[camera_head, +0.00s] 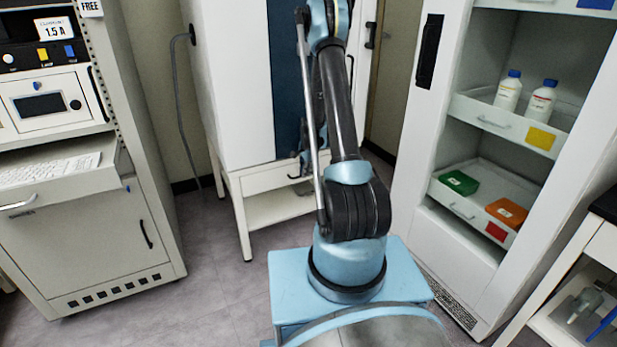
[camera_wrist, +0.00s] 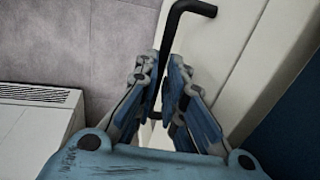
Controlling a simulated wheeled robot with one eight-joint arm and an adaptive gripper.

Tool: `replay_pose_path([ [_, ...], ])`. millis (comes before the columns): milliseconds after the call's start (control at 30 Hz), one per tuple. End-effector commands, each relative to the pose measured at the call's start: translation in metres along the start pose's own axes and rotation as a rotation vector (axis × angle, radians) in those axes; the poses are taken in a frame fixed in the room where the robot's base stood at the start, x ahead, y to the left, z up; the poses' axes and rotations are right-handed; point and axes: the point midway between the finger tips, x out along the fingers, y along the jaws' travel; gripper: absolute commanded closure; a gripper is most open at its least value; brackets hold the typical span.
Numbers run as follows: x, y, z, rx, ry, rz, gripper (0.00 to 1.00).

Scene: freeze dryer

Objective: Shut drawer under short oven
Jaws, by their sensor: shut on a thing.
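The oven (camera_head: 235,75) is a white cabinet with a dark blue front panel, standing on a white frame in the middle of the head view. The white drawer (camera_head: 262,181) is in the frame just under it. My arm hides its right part, and I cannot tell how far it is pulled out. In the wrist view my gripper (camera_wrist: 164,75) is shut on the drawer's black bar handle (camera_wrist: 172,26), with one finger on each side of the bar. The white drawer front (camera_wrist: 215,65) lies behind it. In the head view my gripper is mostly hidden by my arm.
A rack cabinet with a keyboard shelf (camera_head: 60,180) stands at the left. An open white cabinet (camera_head: 407,190) with bottles and boxes on pulled-out trays stands at the right. Clear grey floor (camera_head: 215,260) lies between the left cabinet and my base.

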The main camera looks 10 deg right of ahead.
Motion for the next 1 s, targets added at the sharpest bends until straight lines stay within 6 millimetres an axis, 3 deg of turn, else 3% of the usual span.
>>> replay_pose_path([
  [267,0.001,-0.007,0.000,0.000,0.000,-0.008,1.00],
  [300,0.001,-0.007,0.000,0.000,0.000,-0.009,0.83],
  [367,0.001,-0.007,0.000,0.000,0.000,-0.009,0.70],
  [767,0.000,-0.005,0.000,0.000,0.000,-0.004,0.70],
  [1000,-0.018,-0.004,0.000,0.000,0.000,-0.003,0.70],
])
